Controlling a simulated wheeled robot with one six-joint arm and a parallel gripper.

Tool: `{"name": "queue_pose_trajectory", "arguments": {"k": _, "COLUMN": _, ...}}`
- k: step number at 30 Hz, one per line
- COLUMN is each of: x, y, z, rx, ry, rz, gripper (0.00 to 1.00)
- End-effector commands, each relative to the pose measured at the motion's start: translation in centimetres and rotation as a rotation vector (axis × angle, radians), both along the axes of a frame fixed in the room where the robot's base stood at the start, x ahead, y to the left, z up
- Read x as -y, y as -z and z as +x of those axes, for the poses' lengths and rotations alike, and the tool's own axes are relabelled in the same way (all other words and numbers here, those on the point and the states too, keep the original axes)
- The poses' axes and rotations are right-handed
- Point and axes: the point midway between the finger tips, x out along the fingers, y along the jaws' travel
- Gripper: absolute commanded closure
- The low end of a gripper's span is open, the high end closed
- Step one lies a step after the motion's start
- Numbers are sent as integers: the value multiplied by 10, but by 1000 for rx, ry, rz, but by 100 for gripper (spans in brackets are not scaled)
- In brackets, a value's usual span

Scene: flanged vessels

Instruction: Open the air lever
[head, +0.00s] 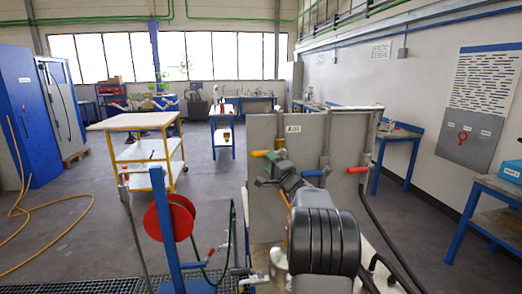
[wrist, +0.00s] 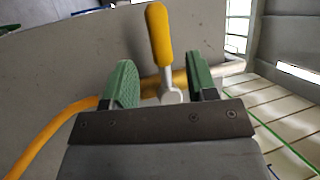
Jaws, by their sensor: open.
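In the wrist view the yellow handle (wrist: 160,35) sticks up and leans slightly left, with a light metal shank and pivot below. My gripper (wrist: 164,85) is open, with its two green fingers on either side of the lever's shank. A gap shows between the shank and each finger. In the head view my gripper (head: 273,172) is close to the panel, and my arm hides part of the panel and the valve body.
A blue lever (head: 314,173) and a red lever (head: 357,170) stand to the right on the same panel. A yellow hose (wrist: 50,130) runs to the valve. A red hose reel (head: 170,218) stands at front left. A yellow-framed cart (head: 135,122) stands behind it, with open floor around.

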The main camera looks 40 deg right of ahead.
Motion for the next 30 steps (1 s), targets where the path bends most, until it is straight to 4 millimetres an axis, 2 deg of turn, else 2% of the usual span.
{"name": "queue_pose_trajectory", "arguments": {"k": 1, "x": 0, "y": -6, "z": 10, "rx": -1, "ry": -3, "rz": 1, "gripper": 48}}
{"name": "queue_pose_trajectory", "arguments": {"k": 6, "x": 1, "y": -12, "z": 36, "rx": 0, "ry": -2, "rz": 1, "gripper": 48}}
{"name": "queue_pose_trajectory", "arguments": {"k": 12, "x": 2, "y": -15, "z": 56, "rx": -1, "ry": -2, "rz": 0, "gripper": 48}}
{"name": "queue_pose_trajectory", "arguments": {"k": 18, "x": 2, "y": -15, "z": 63, "rx": -2, "ry": -1, "rz": 1, "gripper": 48}}
{"name": "queue_pose_trajectory", "arguments": {"k": 26, "x": 2, "y": -15, "z": 63, "rx": -1, "ry": -1, "rz": 1, "gripper": 48}}
{"name": "queue_pose_trajectory", "arguments": {"k": 30, "x": 2, "y": -15, "z": 63, "rx": -1, "ry": -1, "rz": 1, "gripper": 60}}
